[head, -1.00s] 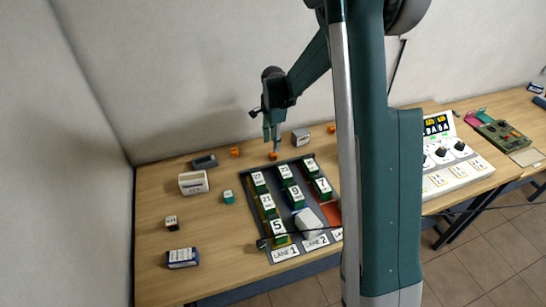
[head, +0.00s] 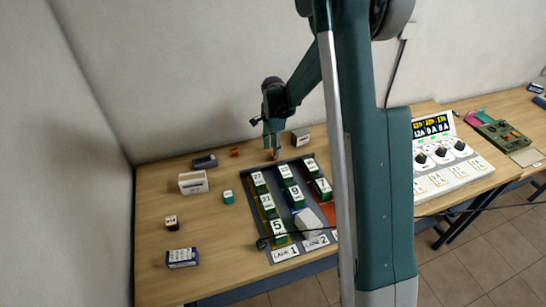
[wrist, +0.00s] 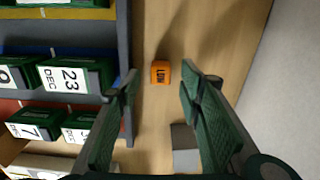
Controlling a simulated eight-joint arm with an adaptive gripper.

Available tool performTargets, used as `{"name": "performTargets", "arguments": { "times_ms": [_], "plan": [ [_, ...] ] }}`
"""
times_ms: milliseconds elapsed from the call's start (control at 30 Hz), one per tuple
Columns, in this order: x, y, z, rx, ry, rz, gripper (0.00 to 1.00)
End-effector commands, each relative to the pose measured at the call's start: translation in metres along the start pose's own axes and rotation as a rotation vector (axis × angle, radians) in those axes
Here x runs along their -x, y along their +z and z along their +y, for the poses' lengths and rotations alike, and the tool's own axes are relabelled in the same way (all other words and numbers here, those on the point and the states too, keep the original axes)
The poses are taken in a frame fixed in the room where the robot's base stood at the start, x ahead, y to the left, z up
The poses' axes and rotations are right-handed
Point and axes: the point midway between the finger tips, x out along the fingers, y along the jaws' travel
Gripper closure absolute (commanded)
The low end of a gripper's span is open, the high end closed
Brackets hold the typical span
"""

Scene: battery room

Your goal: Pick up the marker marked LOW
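A small orange marker block (wrist: 160,73) lies on the table in the wrist view, with dark lettering on its top that is too small and turned to read surely. My gripper (wrist: 159,76) is open, its green fingers on either side of the block in that view with gaps on both sides. In the head view my gripper (head: 271,151) points down behind the tray, and an orange block (head: 276,155) shows at its fingertips. Another orange block (head: 234,152) stands to the left.
A grey lane tray (head: 262,222) with several green numbered blocks lies close by the marker. A grey box (head: 300,136) stands nearby, towards the wall. A white box (head: 193,183) and a teal block (head: 228,197) are on the left. A white control panel (head: 455,178) is at right.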

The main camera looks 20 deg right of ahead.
Motion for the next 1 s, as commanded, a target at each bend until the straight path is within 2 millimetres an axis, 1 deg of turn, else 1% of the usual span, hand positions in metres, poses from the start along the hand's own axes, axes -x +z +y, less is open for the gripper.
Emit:
{"name": "performTargets", "arguments": {
  "times_ms": [200, 367, 967, 1000],
  "plan": [
    [-0.024, 0.0, -0.001, 0.0, 0.0, 0.0, 0.63],
    [-0.034, 0.0, -0.001, 0.0, 0.0, 0.0, 0.63],
    [-0.036, 0.0, -0.001, 0.0, 0.0, 0.0, 0.63],
    [-0.036, 0.0, -0.001, 0.0, 0.0, 0.0, 0.66]
  ]
}}
